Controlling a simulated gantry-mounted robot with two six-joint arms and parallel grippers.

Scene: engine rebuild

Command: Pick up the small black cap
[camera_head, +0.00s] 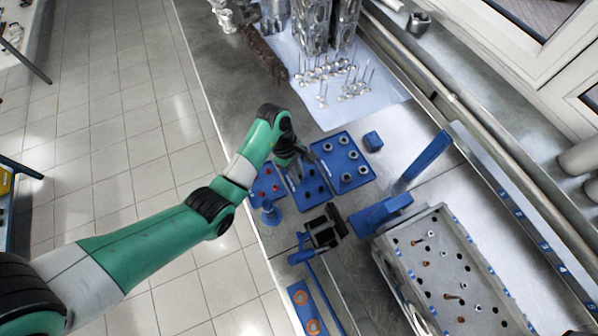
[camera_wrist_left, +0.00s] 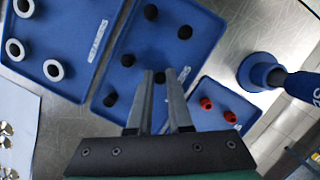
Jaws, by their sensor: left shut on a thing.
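My left gripper (camera_head: 303,166) reaches down over the blue tray (camera_head: 313,202) that holds small black caps. In the left wrist view, its two grey fingers (camera_wrist_left: 160,82) are shut on a small black cap (camera_wrist_left: 160,76), which shows between the fingertips. Several other black caps stand on the same tray (camera_wrist_left: 165,50), such as one near the top (camera_wrist_left: 151,11) and one left of the fingers (camera_wrist_left: 128,60). Whether the held cap still touches the tray I cannot tell. My right gripper is not in view.
A blue tray of metal rings (camera_head: 342,160) and one of red caps (camera_wrist_left: 218,108) flank the black-cap tray. A blue stand (camera_head: 269,213) and a black-and-blue fixture (camera_head: 322,235) are close by. An engine head (camera_head: 450,270) lies right; valves (camera_head: 345,85) stand at the back.

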